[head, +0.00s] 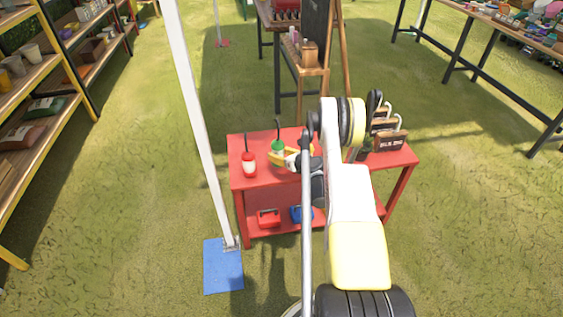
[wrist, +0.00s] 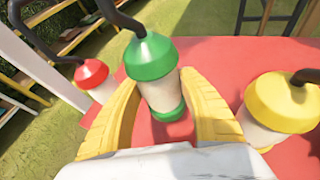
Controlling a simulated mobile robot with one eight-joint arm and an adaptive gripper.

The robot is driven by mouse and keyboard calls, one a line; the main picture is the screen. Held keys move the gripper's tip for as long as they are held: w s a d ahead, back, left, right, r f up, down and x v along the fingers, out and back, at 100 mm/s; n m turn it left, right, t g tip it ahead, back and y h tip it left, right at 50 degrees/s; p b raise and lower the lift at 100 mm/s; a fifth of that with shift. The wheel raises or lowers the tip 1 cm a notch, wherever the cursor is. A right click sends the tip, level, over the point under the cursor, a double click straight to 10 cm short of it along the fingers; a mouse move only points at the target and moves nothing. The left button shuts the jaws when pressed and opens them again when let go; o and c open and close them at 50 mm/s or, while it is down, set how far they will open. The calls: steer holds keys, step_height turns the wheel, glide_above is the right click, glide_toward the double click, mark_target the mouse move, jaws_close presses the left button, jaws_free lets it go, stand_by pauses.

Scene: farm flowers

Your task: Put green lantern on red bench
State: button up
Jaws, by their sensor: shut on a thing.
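The green lantern (head: 278,147) has a green cap and base, a pale body and a dark curved handle; it also shows in the wrist view (wrist: 152,58). My gripper (wrist: 160,84) is shut on it, with one yellow finger on each side of its body. The red bench (head: 240,180) is right under the lantern, and its top fills the middle of the wrist view (wrist: 225,58). I cannot tell whether the lantern's base touches the bench top. My arm hides part of the bench in the head view.
A red lantern (head: 249,165) stands on the bench's left part. A yellow lantern (wrist: 282,108) is close to the right finger. Dark boxes with handles (head: 390,143) sit at the bench's right end. A white pole (head: 190,95) on a blue plate (head: 223,272) stands left of the bench.

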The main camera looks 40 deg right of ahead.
steer(key=shift+f+b, duration=0.65)
steer(key=shift+f, duration=1)
steer(key=shift+f, duration=0.15)
steer(key=o, duration=1.4)
steer(key=shift+s+r, duration=0.1)
steer(key=shift+r, duration=0.1)
